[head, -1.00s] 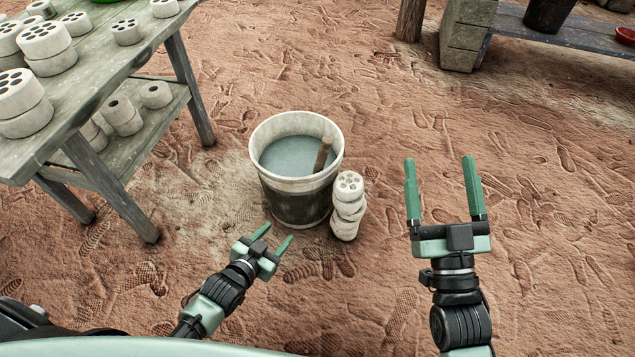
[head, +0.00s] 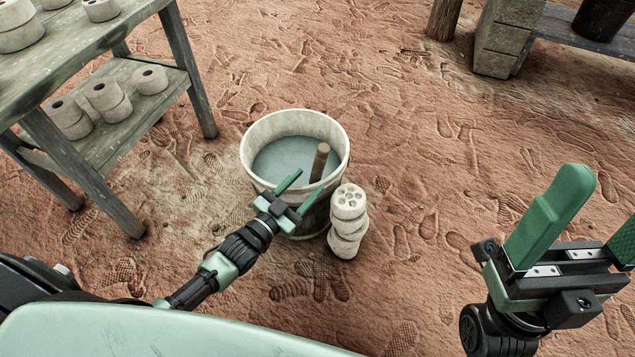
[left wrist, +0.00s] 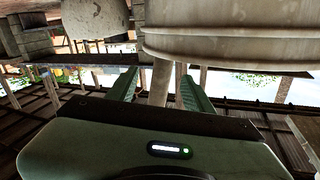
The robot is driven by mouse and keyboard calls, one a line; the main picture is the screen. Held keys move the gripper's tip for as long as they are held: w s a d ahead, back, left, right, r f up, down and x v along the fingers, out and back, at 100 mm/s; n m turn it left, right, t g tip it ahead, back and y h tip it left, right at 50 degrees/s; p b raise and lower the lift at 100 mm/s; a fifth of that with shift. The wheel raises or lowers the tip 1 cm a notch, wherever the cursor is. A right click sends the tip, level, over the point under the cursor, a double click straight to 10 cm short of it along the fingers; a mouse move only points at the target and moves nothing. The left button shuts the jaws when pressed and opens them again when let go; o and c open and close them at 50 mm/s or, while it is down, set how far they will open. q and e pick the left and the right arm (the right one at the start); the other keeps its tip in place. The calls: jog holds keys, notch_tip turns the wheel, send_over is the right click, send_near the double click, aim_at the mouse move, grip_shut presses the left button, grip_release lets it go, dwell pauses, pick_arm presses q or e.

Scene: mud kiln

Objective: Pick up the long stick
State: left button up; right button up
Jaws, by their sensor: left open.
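A brown stick (head: 319,162) stands tilted in a pale-rimmed bucket (head: 258,133) of greyish liquid, its upper end showing and its lower part hidden. My left gripper (head: 309,182) is open at the bucket's near rim, just below the stick in the head view. Its fingers point toward the bucket, with no visible hold on the stick. In the left wrist view the open left fingers (left wrist: 158,88) have a pale upright shape between or behind them; I cannot tell what it is. My right gripper (head: 603,203) is open and empty at the right, close to the head camera.
A stack of pale perforated clay pieces (head: 348,222) stands on the ground right beside the bucket. A wooden table (head: 135,62) with clay pieces is at the left. Grey blocks (head: 497,45) and a bench are at the back right. The ground between is clear.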

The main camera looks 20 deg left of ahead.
aim_at(314, 175)
pick_arm(q)
jog(key=b+x, duration=0.2)
jog(key=x, duration=0.1)
jog(key=b+x, duration=0.1)
jog(key=x, duration=0.1)
jog(key=shift+w+a+f, duration=0.2)
jog(key=shift+w+f, duration=0.1)
jog(key=shift+f, duration=0.05)
jog(key=shift+w+d+r, duration=0.1)
jog(key=shift+w, duration=0.15)
grip_shut()
